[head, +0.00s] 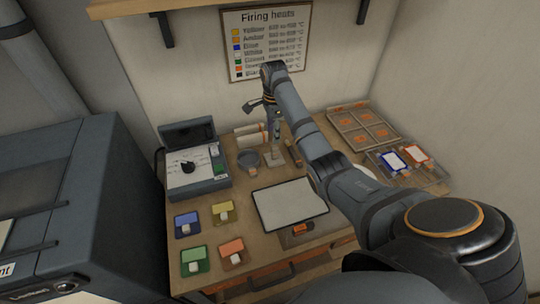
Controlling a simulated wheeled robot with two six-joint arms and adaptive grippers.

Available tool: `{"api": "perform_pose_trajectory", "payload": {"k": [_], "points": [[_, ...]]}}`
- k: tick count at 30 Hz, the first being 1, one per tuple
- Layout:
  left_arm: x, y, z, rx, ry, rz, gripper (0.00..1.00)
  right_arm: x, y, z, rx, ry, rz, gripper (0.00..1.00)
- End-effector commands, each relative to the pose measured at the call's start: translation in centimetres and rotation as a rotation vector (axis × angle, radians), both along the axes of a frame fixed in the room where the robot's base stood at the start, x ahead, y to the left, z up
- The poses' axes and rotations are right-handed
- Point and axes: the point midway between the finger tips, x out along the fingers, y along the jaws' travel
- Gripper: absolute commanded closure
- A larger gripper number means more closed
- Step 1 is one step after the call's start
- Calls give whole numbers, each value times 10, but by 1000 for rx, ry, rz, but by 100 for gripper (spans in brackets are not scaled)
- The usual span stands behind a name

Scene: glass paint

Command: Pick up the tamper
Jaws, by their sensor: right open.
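My right arm reaches in from the right, and its open gripper (264,112) points down over the back of the worktable (220,215). Just below the gripper stands a small upright piece with a dark handle and a pale, blocky foot (274,158), which looks like the tamper. The gripper and arm partly cover its top. I cannot tell whether the fingers touch or surround the handle. My left gripper is not in view.
A grey device with an open lid (191,165) stands left. Coloured trays (194,260) and a white panel (289,205) lie in front; a wooden divided tray (362,128) is right.

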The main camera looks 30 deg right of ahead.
Motion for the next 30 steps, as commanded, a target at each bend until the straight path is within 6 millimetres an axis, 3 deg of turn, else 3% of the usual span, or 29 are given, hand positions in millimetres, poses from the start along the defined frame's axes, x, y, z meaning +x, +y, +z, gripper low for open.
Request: {"api": "perform_pose_trajectory", "payload": {"k": [10, 14, 20, 25, 30], "points": [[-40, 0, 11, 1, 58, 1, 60, 0, 0, -46, 0, 1, 4, 51], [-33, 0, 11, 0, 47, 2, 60, 0, 0, -52, -1, -1, 5, 51], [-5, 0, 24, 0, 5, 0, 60, 2, -4, -69, 0, 3, 3, 51], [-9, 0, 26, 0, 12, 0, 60, 4, -6, -96, 0, 1, 5, 51], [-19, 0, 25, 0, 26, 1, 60, 5, -6, -104, -1, -2, 5, 51]]}}
